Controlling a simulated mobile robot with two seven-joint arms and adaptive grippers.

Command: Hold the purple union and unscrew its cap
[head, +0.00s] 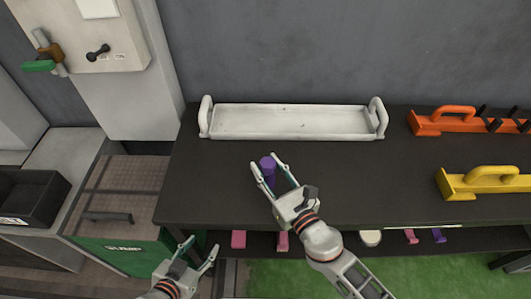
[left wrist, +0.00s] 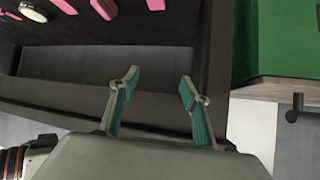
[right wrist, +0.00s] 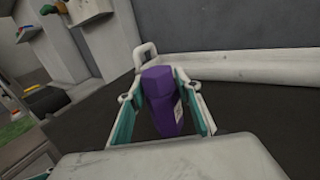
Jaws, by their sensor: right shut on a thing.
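The purple union (head: 268,168) stands upright on the dark table, in front of the white tray. It also shows in the right wrist view (right wrist: 160,103), with a wider cap on top and a pale label on its side. My right gripper (head: 269,170) has its fingers on either side of the union and is shut on it. My left gripper (head: 201,252) is open and empty, low in front of the table's left front edge. In the left wrist view its fingers (left wrist: 158,92) are apart with nothing between them.
A white tray (head: 290,135) with end handles lies at the back of the table. Orange (head: 445,122) and yellow (head: 485,183) handled holders stand at the right. Pink pieces (head: 238,239) lie on a lower shelf. A green stamp cabinet (head: 120,255) stands at the left.

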